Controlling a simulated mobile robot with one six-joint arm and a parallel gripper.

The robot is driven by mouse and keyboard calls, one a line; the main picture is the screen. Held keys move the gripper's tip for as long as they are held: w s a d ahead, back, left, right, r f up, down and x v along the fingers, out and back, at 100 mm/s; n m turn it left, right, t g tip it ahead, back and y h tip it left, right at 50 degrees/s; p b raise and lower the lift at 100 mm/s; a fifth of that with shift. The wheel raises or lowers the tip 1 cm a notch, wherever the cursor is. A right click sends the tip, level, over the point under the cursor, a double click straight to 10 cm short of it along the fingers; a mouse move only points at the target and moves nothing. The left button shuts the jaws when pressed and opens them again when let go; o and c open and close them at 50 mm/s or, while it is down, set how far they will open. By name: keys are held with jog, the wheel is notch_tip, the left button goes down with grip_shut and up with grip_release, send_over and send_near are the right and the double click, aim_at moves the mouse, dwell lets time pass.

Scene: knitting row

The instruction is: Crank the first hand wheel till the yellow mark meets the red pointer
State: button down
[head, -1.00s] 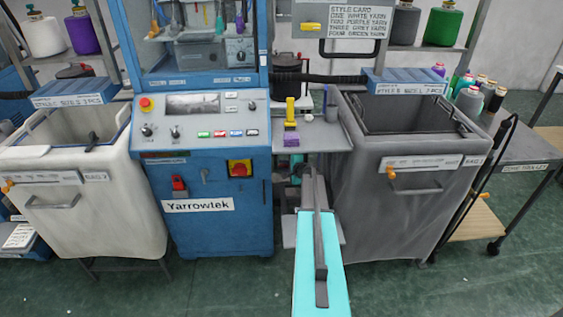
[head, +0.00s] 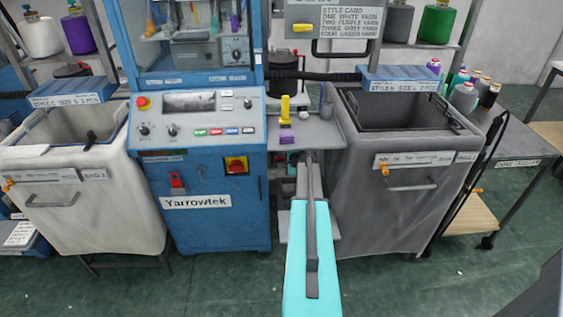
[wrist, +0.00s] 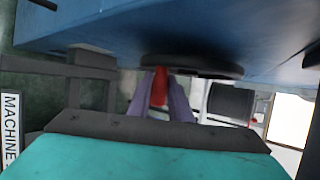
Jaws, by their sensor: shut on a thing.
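In the wrist view, my gripper (wrist: 167,98) has its two purple fingers shut on a red handle (wrist: 160,86). A dark disc (wrist: 190,64), seen nearly edge-on, lies just beyond the handle below a blue machine body; it looks like the hand wheel. In the head view, my turquoise arm reaches toward the right side of the blue Yarrowtek machine (head: 208,220), and my fingers cannot be made out there. I cannot make out the wheel's face, the yellow mark or the red pointer in either view.
A grey bin (head: 400,215) stands close to the right of my arm, and a white bin (head: 75,205) stands left of the machine. A small shelf with a yellow item (head: 285,108) and a purple block (head: 286,139) is beyond my arm. Green floor is clear in front.

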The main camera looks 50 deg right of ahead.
jog(key=shift+w+r, duration=0.2)
jog(key=shift+r, duration=0.4)
jog(key=c, duration=1.6)
grip_release()
jog(key=shift+w+d, duration=0.1)
jog(key=shift+c, duration=0.2)
jog(key=shift+f, duration=0.2)
jog(key=shift+s, duration=0.2)
jog(key=shift+s+a+r+b, duration=0.35)
jog(key=shift+s+b, duration=0.15)
jog(key=shift+b, duration=0.15)
jog(key=s+a+b, duration=0.2)
jog(key=s+a, duration=0.1)
jog(key=s, duration=0.8)
jog(key=shift+s+a+b, duration=0.15)
jog(key=shift+b, duration=0.2)
